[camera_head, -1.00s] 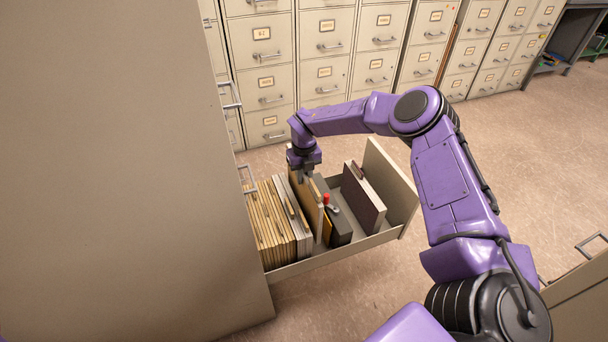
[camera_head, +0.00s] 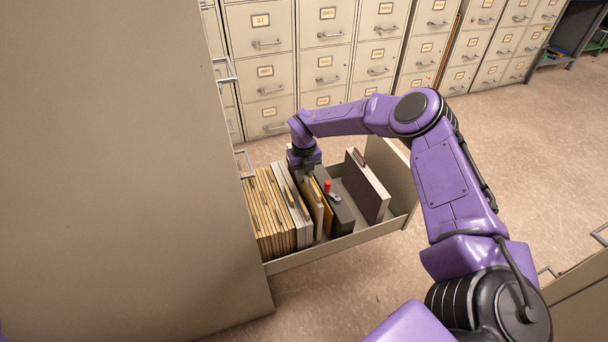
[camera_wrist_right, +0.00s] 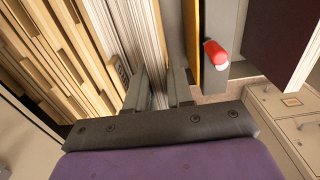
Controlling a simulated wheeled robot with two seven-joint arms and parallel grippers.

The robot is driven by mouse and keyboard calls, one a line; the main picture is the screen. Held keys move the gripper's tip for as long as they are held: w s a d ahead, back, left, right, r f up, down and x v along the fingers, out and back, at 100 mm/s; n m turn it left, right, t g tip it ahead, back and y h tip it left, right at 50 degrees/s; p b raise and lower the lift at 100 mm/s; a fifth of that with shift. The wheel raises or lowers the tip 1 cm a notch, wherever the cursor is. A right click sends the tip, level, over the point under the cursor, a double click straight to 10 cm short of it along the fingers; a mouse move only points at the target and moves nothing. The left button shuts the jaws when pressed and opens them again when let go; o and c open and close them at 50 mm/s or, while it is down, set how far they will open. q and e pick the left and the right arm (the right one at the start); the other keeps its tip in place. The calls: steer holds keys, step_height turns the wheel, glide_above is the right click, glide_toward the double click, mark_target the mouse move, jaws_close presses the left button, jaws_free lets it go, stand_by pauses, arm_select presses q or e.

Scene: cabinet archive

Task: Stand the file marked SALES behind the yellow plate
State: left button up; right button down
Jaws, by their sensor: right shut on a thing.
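In the head view my right gripper (camera_head: 306,176) points down into the open drawer (camera_head: 330,244), at the right end of the packed files. It is shut on a thin pale file (camera_head: 314,208); in the wrist view this file (camera_wrist_right: 172,35) stands between the fingers (camera_wrist_right: 162,90). No SALES marking can be read. The yellow plate (camera_head: 325,200) stands upright just right of the held file, and its edge also shows in the wrist view (camera_wrist_right: 193,35). My left gripper is out of view.
Tan folders (camera_head: 266,215) and white-grey folders (camera_head: 292,212) fill the drawer's left part. A dark grey block (camera_head: 341,212) with a red knob (camera_head: 327,185) stands right of the plate. A dark maroon file (camera_head: 367,187) leans farther right, with a gap between. A tall cabinet side (camera_head: 120,170) borders the left.

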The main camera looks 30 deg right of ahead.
mark_target(304, 188)
steer(key=shift+f+b, duration=2.6)
steer(key=shift+f, duration=0.55)
steer(key=c, duration=0.9)
jaws_free()
steer(key=shift+r, duration=0.1)
steer(key=shift+r+p, duration=2.5)
steer(key=shift+r, duration=1.05)
